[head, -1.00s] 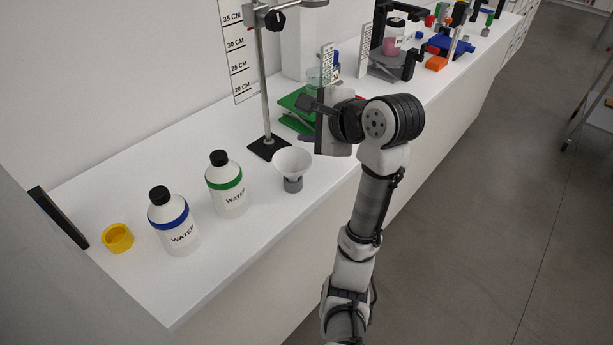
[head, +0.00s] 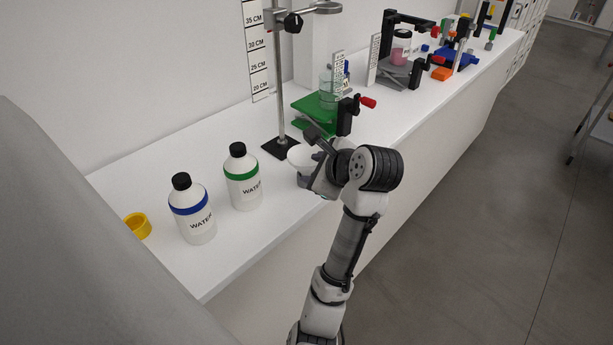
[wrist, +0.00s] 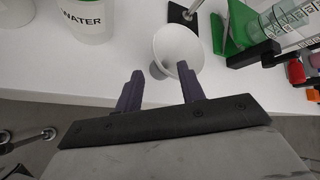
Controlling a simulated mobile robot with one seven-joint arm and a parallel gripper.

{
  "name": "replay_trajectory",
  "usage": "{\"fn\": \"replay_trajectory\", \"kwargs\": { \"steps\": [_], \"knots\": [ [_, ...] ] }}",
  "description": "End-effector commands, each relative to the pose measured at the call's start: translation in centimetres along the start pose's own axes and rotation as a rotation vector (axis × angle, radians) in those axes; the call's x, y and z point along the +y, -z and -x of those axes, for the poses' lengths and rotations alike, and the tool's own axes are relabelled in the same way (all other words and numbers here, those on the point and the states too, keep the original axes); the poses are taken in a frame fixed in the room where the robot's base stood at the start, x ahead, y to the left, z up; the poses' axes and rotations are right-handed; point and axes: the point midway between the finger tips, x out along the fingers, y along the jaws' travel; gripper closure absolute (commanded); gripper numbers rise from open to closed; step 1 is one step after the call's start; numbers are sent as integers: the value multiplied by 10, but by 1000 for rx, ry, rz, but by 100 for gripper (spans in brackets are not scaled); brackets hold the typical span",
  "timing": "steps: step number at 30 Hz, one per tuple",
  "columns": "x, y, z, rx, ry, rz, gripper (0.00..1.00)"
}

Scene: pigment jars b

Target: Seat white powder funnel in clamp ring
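The white powder funnel (head: 299,158) stands upright on the bench, partly hidden behind my gripper in the head view. In the wrist view the funnel (wrist: 176,50) is just beyond my fingertips, nearer the right finger. My gripper (wrist: 158,78) is open, its two dark fingers apart with nothing between them. In the head view my gripper (head: 314,160) is beside the funnel; whether they touch I cannot tell. The clamp ring (head: 327,8) sits high on a metal stand rod (head: 279,85) with a black base (head: 281,147), behind the funnel.
Two water bottles, one blue-banded (head: 194,215) and one green-banded (head: 243,180), stand left of the funnel. A yellow cup (head: 139,227) is further left. A green jack (head: 318,110) holding a clear beaker (head: 328,88) stands behind. The bench's front edge is close to my arm.

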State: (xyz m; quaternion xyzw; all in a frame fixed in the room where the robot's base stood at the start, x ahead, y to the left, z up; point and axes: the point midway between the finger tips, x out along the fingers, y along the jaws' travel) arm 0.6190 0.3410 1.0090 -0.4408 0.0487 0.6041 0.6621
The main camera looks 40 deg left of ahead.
Motion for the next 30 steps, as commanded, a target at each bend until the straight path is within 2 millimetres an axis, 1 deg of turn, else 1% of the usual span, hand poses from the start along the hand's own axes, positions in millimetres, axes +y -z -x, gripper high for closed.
{"fn": "replay_trajectory", "kwargs": {
  "steps": [1, 8, 10, 15, 18, 21, 26, 28, 30],
  "knots": [
    [2, 1, -10, -2, -2, 1, 61],
    [-1, -1, -22, 1, -3, 0, 61],
    [-2, -3, -29, 1, -5, 1, 61],
    [-4, -5, -55, 2, -6, 0, 61],
    [-3, -4, -66, 1, -4, 1, 61],
    [-3, -4, -70, 1, -1, 1, 61],
    [-3, -3, -70, 1, 0, 1, 61],
    [-3, -3, -70, 1, 0, 1, 67],
    [-3, -3, -70, 1, 0, 1, 77]
  ]
}}
